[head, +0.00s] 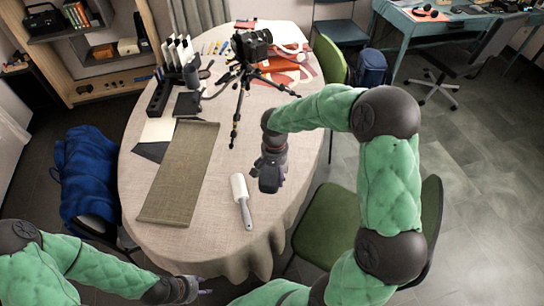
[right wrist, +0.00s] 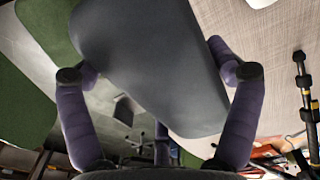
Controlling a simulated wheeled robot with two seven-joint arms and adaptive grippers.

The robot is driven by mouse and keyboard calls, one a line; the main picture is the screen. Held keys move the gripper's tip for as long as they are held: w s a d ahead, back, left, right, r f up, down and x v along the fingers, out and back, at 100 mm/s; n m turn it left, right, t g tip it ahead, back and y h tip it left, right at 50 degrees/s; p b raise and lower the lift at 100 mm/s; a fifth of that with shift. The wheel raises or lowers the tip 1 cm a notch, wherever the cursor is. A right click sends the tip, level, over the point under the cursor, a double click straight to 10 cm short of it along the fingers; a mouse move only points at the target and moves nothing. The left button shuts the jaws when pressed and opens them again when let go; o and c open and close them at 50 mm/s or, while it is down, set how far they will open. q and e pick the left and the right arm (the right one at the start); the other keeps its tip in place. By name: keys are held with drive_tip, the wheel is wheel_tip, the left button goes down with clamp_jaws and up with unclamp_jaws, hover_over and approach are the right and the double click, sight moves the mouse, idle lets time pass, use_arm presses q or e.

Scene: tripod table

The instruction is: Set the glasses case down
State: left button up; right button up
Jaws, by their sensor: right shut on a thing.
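The glasses case (right wrist: 150,60) is a smooth dark grey, rounded block that fills the middle of the right wrist view. My right gripper (right wrist: 150,72) is shut on it, with purple fingers along both sides. In the head view my right gripper (head: 270,172) points down near the right edge of the table (head: 215,215); the case is hard to tell apart from the dark gripper there. Whether the case touches the cloth cannot be told. My left gripper (head: 195,291) is low at the bottom, off the table's front edge; its fingers are too small to read.
A white lint roller (head: 241,200) lies just left of and nearer than my right gripper. An olive mat (head: 180,172) lies on the left. A camera tripod (head: 240,100) stands behind. Green chairs (head: 325,222) flank the right edge. Bare cloth shows between mat and roller.

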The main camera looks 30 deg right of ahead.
drive_tip(key=w+d+f, duration=0.1)
drive_tip(key=w+d+f+b, duration=0.1)
drive_tip(key=w, duration=0.1)
drive_tip(key=shift+d, duration=0.25)
drive_tip(key=w+f, duration=0.1)
drive_tip(key=w+d+f+b, duration=0.1)
drive_tip(key=f, duration=0.1)
drive_tip(key=w+d+f, duration=0.1)
drive_tip(key=shift+w+d+f+b, duration=0.1)
drive_tip(key=shift+d+f+b, duration=0.2)
drive_tip(key=shift+f, duration=0.1)
drive_tip(key=shift+w+d+f+b, duration=0.15)
drive_tip(key=shift+f+b, duration=0.7)
drive_tip(key=shift+f, duration=0.95)
drive_tip(key=shift+f, duration=0.15)
drive_tip(key=o, duration=1)
drive_tip(key=shift+o, duration=0.2)
wheel_tip(320, 180, up, 12)
drive_tip(key=p, duration=0.4)
